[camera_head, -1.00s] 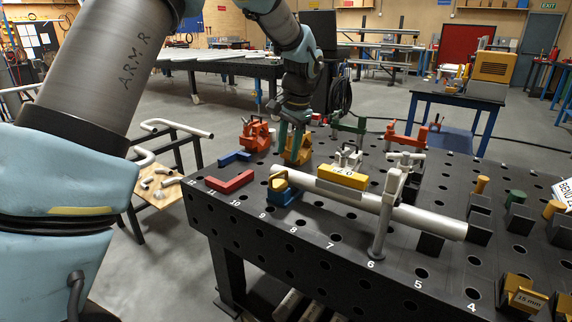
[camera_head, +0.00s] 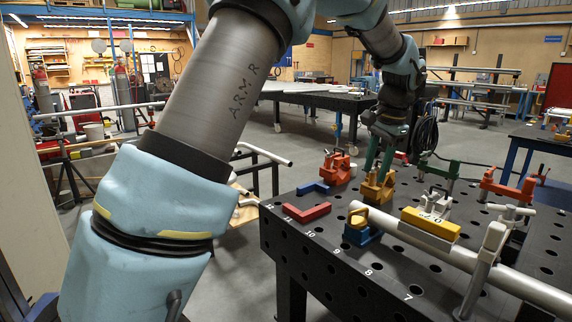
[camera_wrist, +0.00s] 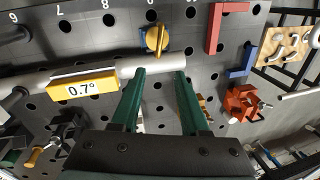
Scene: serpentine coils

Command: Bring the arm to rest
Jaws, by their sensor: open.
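My gripper (camera_head: 378,168) has two green fingers and hangs above the black holed table (camera_head: 300,229), near its far left part. In the wrist view the fingers (camera_wrist: 160,72) stand apart with no object held between them. A grey tube (camera_head: 480,272) lies along the table, and its end is under the fingertips in the wrist view. An orange-yellow block (camera_head: 379,190) is just below the gripper in the head view; contact cannot be told.
A red angle piece (camera_head: 306,213), a blue piece (camera_head: 312,188) and a red-orange clamp (camera_head: 337,166) are nearby. A green clamp (camera_head: 440,171) stands behind.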

